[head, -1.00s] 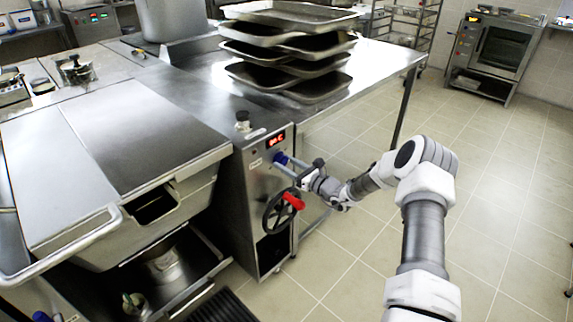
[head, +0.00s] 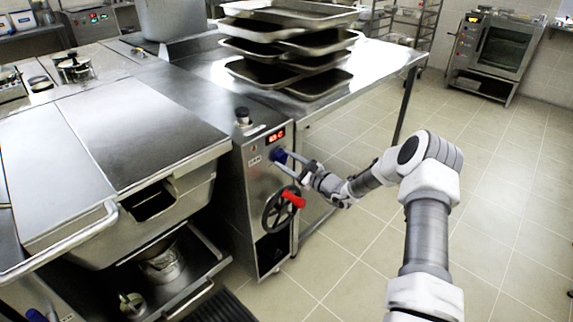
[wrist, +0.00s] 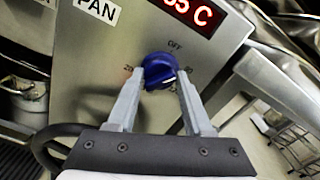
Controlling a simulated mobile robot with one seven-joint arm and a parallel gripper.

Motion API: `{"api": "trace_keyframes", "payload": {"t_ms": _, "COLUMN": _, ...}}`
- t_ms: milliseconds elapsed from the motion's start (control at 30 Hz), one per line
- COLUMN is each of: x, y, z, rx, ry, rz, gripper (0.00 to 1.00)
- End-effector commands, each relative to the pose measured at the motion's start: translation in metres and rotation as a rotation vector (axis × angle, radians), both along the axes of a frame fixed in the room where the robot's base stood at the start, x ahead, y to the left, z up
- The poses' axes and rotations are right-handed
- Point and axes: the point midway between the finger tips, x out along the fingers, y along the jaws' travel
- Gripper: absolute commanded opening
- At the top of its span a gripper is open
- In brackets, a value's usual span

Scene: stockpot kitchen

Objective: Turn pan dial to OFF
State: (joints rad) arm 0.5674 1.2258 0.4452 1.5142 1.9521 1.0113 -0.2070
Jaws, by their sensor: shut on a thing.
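The blue pan dial (wrist: 158,68) is on the steel front panel, below a printed OFF mark (wrist: 175,44). In the head view, my gripper (head: 287,162) reaches the dial (head: 279,156) from the right. The PAN label (wrist: 98,9) is up and left of the dial in the wrist view.
A red display (head: 276,135) is above the dial. A black handwheel (head: 280,209) with a red handle (head: 293,199) is just below my gripper. Stacked trays (head: 290,45) stand on the steel table behind.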

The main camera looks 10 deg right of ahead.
Motion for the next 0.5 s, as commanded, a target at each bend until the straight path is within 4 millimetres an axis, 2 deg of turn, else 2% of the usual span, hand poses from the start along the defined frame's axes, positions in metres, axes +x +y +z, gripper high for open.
{"api": "trace_keyframes", "payload": {"t_ms": 500, "x": -0.0002, "y": -0.0003, "z": -0.0035, "rx": -0.366, "ry": -0.263, "rz": 0.002, "gripper": 0.0}}
